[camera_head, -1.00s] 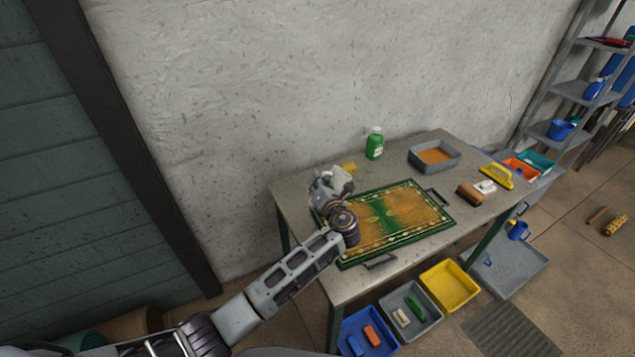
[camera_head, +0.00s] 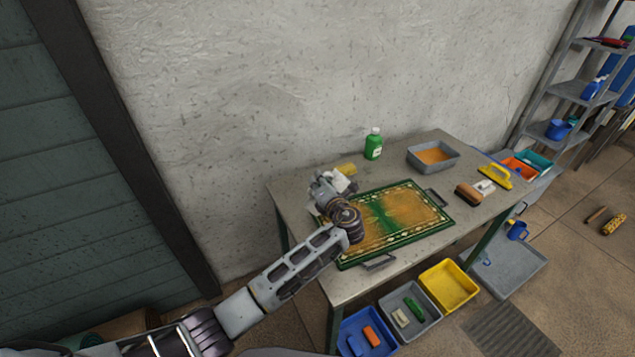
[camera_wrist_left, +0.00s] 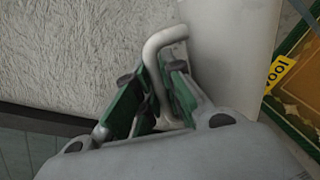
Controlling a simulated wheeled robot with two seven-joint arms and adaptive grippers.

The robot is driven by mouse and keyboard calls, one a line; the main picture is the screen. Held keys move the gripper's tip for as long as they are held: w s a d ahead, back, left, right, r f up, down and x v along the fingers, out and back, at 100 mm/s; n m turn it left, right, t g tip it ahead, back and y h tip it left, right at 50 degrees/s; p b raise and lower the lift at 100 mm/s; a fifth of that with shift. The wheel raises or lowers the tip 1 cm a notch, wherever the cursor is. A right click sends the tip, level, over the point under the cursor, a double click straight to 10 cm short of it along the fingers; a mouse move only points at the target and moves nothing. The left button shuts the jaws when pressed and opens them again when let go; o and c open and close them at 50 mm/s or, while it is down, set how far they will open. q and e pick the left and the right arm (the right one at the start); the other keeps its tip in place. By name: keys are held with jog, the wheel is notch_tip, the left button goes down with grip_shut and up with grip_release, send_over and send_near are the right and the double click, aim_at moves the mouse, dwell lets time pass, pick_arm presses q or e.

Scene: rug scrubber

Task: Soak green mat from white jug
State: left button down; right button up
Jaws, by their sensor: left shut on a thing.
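The green mat (camera_head: 415,207) lies on a tray on the table, with a green border and a partly brown, partly green middle; its edge also shows in the left wrist view (camera_wrist_left: 306,85). My left gripper (camera_head: 335,184) is over the mat's left end. In the left wrist view its fingers (camera_wrist_left: 152,98) are shut on the handle of the white jug (camera_wrist_left: 232,50). A small piece of the jug shows by the gripper in the head view (camera_head: 343,186); most of it is hidden there. Its tilt and contents cannot be told. My right gripper is not in view.
A green bottle (camera_head: 373,145), a yellow sponge (camera_head: 346,169) and a grey tub (camera_head: 433,157) with brown contents stand along the back. A brush (camera_head: 468,194) and a yellow-handled tool (camera_head: 495,177) lie at the right. Bins, including a yellow one (camera_head: 449,284), stand below the front edge.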

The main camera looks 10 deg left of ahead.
pick_arm(q)
jog(key=shift+w+d+m, duration=0.1)
jog(key=shift+m, duration=0.2)
dwell(0.8)
jog(key=shift+s+a+f+n+t+b, duration=0.1)
jog(key=shift+a+f+n+t+b, duration=0.15)
jog(key=shift+n, duration=0.4)
jog(key=shift+s+f+n+t+b, duration=0.1)
jog(key=shift+n+b, duration=0.25)
jog(key=shift+n, duration=0.3)
jog(key=shift+s+a+f+n+b, duration=0.1)
jog(key=shift+a+f+n+b, duration=0.1)
jog(key=shift+n+b, duration=0.65)
jog(key=shift+n, duration=0.35)
jog(key=shift+r, duration=0.1)
